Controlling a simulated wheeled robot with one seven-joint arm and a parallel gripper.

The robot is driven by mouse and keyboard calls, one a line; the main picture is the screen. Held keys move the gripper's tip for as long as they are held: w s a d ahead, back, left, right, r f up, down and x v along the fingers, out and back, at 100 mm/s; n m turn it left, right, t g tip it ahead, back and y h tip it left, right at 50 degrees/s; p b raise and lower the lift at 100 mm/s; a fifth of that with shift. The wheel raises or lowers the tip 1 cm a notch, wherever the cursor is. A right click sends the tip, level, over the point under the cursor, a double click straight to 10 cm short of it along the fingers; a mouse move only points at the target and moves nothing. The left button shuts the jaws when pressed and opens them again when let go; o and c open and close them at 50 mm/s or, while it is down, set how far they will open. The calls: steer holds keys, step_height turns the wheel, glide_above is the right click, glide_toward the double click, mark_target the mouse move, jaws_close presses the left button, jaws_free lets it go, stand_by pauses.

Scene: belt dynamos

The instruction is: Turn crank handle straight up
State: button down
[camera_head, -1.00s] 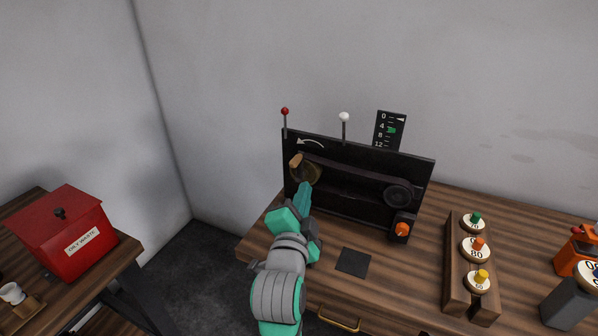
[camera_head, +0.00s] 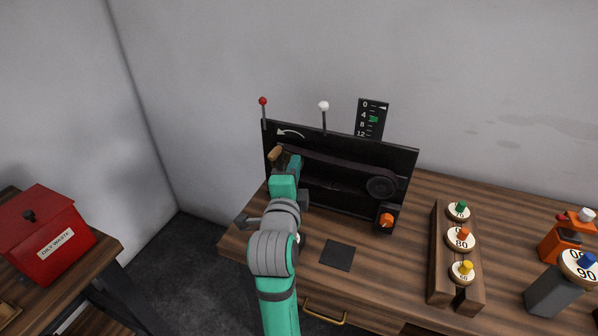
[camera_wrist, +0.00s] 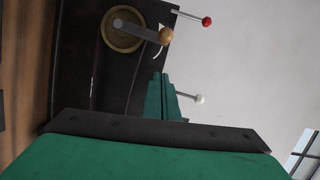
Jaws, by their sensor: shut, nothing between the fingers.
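The crank's wooden handle (camera_head: 275,153) shows at the left of the black panel (camera_head: 335,195), up and slightly left of its brass wheel, which my arm mostly hides. In the wrist view, turned sideways, the grey crank arm runs from the brass wheel (camera_wrist: 108,39) to the wooden handle (camera_wrist: 166,36), roughly parallel to the lever rods. My gripper (camera_head: 294,162) is shut and empty, just right of the wheel in front of the panel. In the wrist view its closed fingers (camera_wrist: 160,90) are apart from the handle. Contact with the panel or belt cannot be told.
A red-knobbed lever (camera_head: 263,102) and a white-knobbed lever (camera_head: 323,106) rise above the panel beside a scale (camera_head: 371,118). An orange knob (camera_head: 386,219) sits at lower right. A wooden rack (camera_head: 441,270) holds weights. A red bin (camera_head: 45,240) stands left.

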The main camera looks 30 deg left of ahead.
mark_target(277, 154)
steer(key=a, duration=0.4)
steer(key=shift+a+f, duration=0.1)
steer(key=shift+f, duration=0.15)
steer(key=shift+s+a+r+n, duration=0.15)
steer(key=shift+a+n, duration=0.35)
steer(key=shift+a, duration=0.3)
steer(key=shift+d, duration=0.15)
